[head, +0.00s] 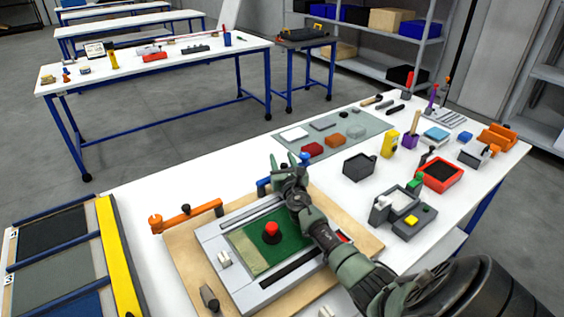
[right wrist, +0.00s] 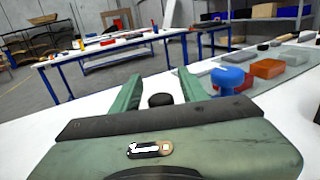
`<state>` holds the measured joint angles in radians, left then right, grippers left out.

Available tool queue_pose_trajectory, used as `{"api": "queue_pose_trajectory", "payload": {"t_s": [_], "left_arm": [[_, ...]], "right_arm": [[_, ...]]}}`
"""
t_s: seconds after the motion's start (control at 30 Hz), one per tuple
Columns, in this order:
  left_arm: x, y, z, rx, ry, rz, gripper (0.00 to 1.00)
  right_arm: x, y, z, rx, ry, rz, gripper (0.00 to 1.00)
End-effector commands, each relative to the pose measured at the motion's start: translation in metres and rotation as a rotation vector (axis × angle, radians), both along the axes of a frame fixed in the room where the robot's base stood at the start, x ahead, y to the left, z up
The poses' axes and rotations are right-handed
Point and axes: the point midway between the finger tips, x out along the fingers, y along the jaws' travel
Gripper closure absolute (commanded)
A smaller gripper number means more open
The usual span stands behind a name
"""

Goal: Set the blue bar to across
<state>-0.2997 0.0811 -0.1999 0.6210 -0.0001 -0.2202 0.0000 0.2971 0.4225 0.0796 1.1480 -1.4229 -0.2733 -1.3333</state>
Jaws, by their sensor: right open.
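The blue bar (head: 264,187) lies at the far edge of the wooden board (head: 180,250), partly hidden behind my right gripper. A blue knob (head: 305,158) shows just beyond the gripper on its right side, and also in the right wrist view (right wrist: 228,78), right of the fingers. My right gripper (head: 288,164) is open above the board's far edge. In the right wrist view its green fingers (right wrist: 158,88) are apart, with a dark round cap (right wrist: 160,100) seen between them. I cannot tell whether they touch anything. My left gripper is not in view.
A grey frame with a green panel (head: 262,238) and red knob (head: 271,229) lies under my right arm. A dark bin (head: 359,167) and a grey mat (head: 350,125) are to the right.

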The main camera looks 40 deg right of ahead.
Motion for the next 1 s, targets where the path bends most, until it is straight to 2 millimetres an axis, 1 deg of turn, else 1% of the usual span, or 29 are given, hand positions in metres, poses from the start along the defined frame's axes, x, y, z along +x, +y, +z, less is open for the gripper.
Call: {"api": "queue_pose_trajectory", "payload": {"t_s": [0.23,0.27,0.3,0.37,0.4,1.0], "left_arm": [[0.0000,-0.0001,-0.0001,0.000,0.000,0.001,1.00],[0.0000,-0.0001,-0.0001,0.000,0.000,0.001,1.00],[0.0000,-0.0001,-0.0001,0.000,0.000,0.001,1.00],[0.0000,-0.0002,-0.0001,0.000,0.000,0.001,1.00],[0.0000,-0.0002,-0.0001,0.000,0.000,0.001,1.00],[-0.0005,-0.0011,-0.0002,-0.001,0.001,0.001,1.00]], "right_arm": [[0.0009,-0.0008,0.0000,0.000,0.001,0.000,0.56],[0.0008,-0.0008,0.0000,0.000,0.001,0.000,0.62],[0.0008,-0.0008,0.0000,0.000,0.001,0.000,0.73],[0.0008,-0.0008,0.0000,0.000,0.001,0.000,0.90],[0.0008,-0.0008,0.0000,0.000,0.000,0.000,1.00],[0.0006,-0.0007,-0.0001,0.000,0.001,-0.001,1.00]]}}
